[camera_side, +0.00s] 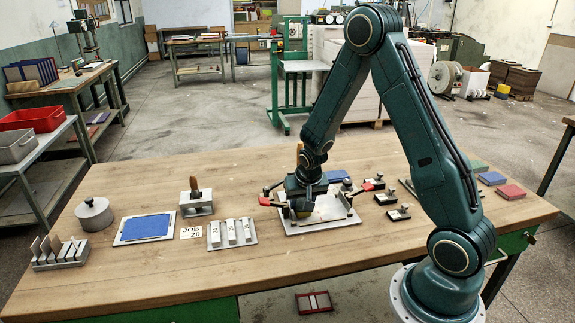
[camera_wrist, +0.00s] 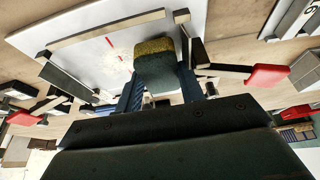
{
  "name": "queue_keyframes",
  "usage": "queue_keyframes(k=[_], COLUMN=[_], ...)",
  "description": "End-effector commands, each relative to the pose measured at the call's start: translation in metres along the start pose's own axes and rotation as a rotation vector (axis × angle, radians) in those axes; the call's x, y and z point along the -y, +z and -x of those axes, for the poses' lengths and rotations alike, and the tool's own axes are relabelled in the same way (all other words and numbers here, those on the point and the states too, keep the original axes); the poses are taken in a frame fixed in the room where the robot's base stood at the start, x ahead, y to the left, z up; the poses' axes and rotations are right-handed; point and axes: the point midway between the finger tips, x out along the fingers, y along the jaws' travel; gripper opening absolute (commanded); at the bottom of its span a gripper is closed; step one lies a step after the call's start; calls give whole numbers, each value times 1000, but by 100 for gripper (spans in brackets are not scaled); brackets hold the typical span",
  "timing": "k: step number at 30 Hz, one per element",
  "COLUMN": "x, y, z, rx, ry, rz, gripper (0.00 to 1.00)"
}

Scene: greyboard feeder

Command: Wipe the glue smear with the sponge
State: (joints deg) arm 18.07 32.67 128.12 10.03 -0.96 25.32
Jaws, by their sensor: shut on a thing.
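The sponge (camera_wrist: 154,62), yellowish on one face and dark green on the body, is held between the fingers of my gripper (camera_wrist: 160,82). In the side view my gripper (camera_side: 303,205) points down over the pale fixture plate (camera_side: 296,228), and a yellowish bit of the sponge (camera_side: 303,213) shows below it. The sponge is over or on the white board (camera_wrist: 85,50) in the fixture; contact is unclear. Small red marks (camera_wrist: 110,43) show on the board beside the sponge. I cannot make out the glue smear for certain; the sponge hides part of the board.
Red-handled clamps (camera_wrist: 267,76) flank the fixture; one red handle (camera_side: 367,187) is right of my gripper. Small black-knobbed blocks (camera_side: 398,213) stand further right. Left are a plate of white bars (camera_side: 232,234), a blue pad (camera_side: 146,227) and a round weight (camera_side: 94,213). The table's front is clear.

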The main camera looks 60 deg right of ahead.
Motion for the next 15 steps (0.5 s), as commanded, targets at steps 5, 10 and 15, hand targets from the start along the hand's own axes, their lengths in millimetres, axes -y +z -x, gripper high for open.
queue_keyframes(k=[5, 10, 15], x=[0, 0, 0], y=[1, 2, 3], z=[-2, -5, -7], rx=[0, 0, 0], ry=[0, 0, 0], rz=[0, 0, 0], gripper=[20, 20, 20])
